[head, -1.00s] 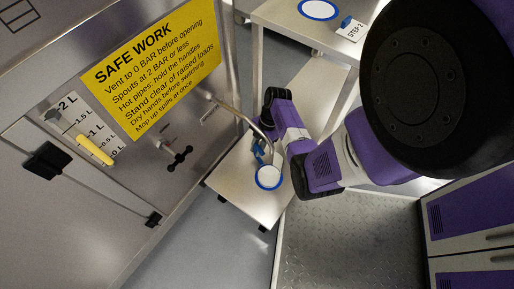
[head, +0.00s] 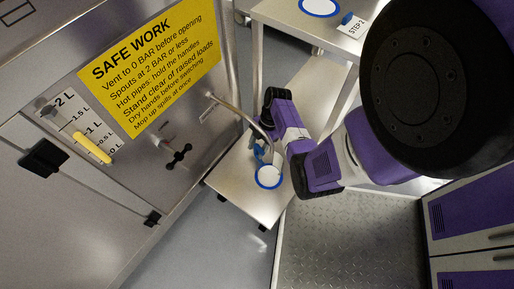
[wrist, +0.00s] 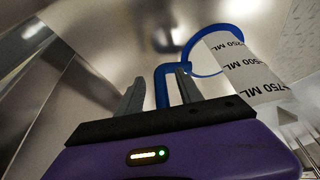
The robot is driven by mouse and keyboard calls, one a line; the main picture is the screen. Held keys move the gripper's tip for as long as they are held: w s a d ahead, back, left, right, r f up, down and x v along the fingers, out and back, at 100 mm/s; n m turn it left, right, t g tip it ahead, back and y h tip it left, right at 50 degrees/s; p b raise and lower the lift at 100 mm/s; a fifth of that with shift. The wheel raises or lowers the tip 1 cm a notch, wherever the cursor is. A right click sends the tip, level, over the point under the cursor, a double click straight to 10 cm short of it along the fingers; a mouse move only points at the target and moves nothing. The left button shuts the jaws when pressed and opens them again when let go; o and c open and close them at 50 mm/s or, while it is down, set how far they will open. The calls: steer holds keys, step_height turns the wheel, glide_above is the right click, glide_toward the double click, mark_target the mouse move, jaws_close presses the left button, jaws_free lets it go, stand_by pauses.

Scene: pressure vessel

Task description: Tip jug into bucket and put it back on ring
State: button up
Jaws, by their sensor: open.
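The jug (head: 269,176) is pale with a blue rim and stands upright on a low steel stand. In the wrist view the jug (wrist: 245,65) carries a white band marked 250, 500 and 750 ML. Its blue handle (wrist: 162,90) shows between the two fingers of my gripper (wrist: 160,79). My gripper is open, with a finger on either side of the handle; I cannot tell whether either touches it. A blue ring (head: 319,7) with a white middle lies on the higher steel table. I cannot make out a bucket.
A steel panel at left has a yellow sign (head: 150,65), a level gauge (head: 92,148) and a black knob (head: 180,156). A bent spout (head: 238,112) reaches from it over the low stand (head: 235,190). A STEP 2 card (head: 352,24) stands on the higher table. Purple cabinets are at right.

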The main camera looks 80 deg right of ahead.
steer(key=p+v, duration=0.2)
steer(key=v, duration=0.5)
steer(key=shift+r+p, duration=0.3)
steer(key=shift+r, duration=0.05)
steer(key=shift+s+d, duration=0.1)
steer(key=shift+d, duration=0.05)
